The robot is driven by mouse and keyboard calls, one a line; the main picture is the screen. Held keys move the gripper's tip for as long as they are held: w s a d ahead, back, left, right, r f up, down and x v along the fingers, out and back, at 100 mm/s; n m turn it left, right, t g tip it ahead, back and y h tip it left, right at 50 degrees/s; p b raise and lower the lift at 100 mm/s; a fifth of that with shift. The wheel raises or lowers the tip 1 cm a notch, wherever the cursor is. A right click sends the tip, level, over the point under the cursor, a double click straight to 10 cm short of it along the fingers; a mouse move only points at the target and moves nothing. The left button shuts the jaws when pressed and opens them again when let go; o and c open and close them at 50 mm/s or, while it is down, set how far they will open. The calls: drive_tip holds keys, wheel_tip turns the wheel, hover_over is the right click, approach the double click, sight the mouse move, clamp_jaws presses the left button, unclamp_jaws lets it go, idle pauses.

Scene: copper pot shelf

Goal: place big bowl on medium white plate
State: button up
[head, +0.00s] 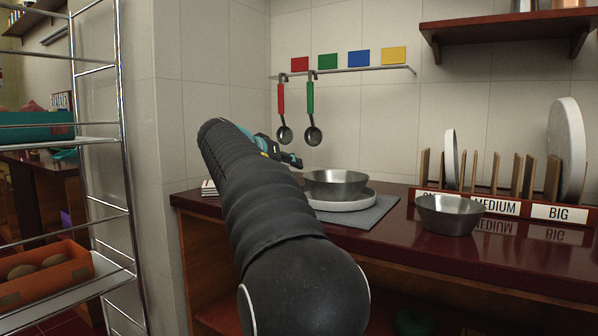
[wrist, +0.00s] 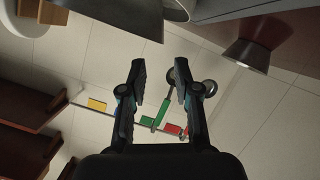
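A steel bowl (head: 336,184) sits upright on a white plate (head: 345,204), which lies on a grey mat (head: 377,214) on the counter. A second, similar steel bowl (head: 449,215) stands on the bare counter to the right; I cannot tell for sure which bowl is the big one. My gripper (head: 292,160) is above and left of the bowl on the plate, partly hidden by my arm. In the wrist view my gripper (wrist: 160,68) is open and empty. That view is upside down, with a metal bowl (wrist: 150,15) and another bowl (wrist: 247,55) at its top edge.
A wooden plate rack (head: 518,185) labelled MEDIUM and BIG holds white plates (head: 567,148) at the right. Red and green ladles (head: 310,105) hang from a wall rail behind. A wire shelf (head: 105,140) stands at left, and a wall shelf (head: 505,28) hangs at upper right.

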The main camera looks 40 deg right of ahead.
drive_tip(key=shift+v, duration=2.75)
drive_tip(key=s+a+f+n+y, duration=0.3)
drive_tip(key=s+a+f+y, duration=0.1)
drive_tip(key=s+a+f, duration=0.4)
drive_tip(key=s+a+f+n+t+y, duration=0.1)
drive_tip(key=s+a+f+n+y, duration=0.2)
drive_tip(key=s+a+f+y, duration=0.2)
drive_tip(key=s+a+f+n+y, duration=0.3)
drive_tip(key=s+a+f, duration=0.8)
drive_tip(key=s+f, duration=0.6)
wheel_tip(320, 180, down, 4)
drive_tip(key=shift+a+f+t+y, duration=0.1)
drive_tip(key=shift+a+t+y, duration=0.15)
drive_tip(key=shift+y, duration=0.45)
drive_tip(key=shift+s+d, duration=0.1)
